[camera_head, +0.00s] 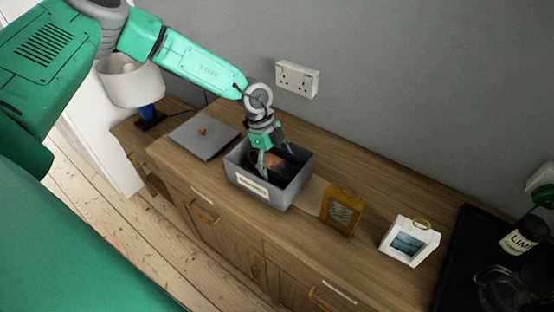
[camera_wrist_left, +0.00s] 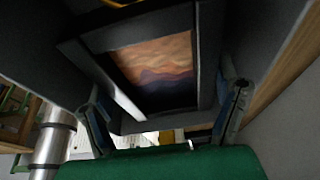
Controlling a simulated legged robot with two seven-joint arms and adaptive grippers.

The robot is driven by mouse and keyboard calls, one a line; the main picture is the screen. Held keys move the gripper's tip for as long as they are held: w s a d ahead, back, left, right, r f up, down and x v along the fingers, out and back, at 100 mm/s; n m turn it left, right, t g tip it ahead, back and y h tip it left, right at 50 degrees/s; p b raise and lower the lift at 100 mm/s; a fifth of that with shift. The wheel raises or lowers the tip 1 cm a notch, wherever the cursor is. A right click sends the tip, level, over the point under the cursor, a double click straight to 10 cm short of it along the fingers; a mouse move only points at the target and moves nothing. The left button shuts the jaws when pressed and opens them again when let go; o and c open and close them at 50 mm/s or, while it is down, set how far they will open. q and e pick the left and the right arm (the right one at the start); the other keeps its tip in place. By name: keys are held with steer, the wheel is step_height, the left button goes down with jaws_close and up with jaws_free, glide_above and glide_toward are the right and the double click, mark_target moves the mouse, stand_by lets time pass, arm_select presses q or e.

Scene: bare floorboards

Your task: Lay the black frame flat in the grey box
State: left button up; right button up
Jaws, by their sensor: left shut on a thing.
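The grey box (camera_head: 275,199) stands open on the wooden cabinet, with a pale label on its front. My left gripper (camera_head: 275,158) reaches down into the box from above. It is shut on the black frame (camera_head: 279,167), which holds an orange and dark mountain picture. In the left wrist view the black frame (camera_wrist_left: 155,70) lies between the two fingers (camera_wrist_left: 165,118), close to the dark box walls. The frame looks tilted inside the box; its lower edge is hidden, so I cannot tell whether it touches the bottom. My right gripper is out of view.
A grey lid (camera_head: 205,133) with a wooden knob lies left of the box. A wooden frame (camera_head: 341,212) and a white frame (camera_head: 408,241) stand to the right. Beyond them is a black tray (camera_head: 462,255) with a bottle. A lamp (camera_head: 134,84) stands at the left; the wall is behind.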

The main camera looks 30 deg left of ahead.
arm_select(q)
steer(key=f+b, duration=0.1)
steer(key=f, duration=0.1)
steer(key=a+f, duration=0.1)
steer(key=f, duration=0.1)
steer(key=shift+b, duration=0.4)
steer(key=shift+d+f, duration=0.15)
steer(key=shift+d, duration=0.2)
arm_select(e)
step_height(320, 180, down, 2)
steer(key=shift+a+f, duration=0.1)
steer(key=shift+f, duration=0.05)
arm_select(q)
steer(key=o, duration=1.1)
steer(key=shift+c, duration=0.2)
steer(key=shift+o, duration=0.8)
steer(key=shift+a, duration=0.3)
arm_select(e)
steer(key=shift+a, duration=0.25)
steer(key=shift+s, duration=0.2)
arm_select(q)
steer(key=v, duration=1.2)
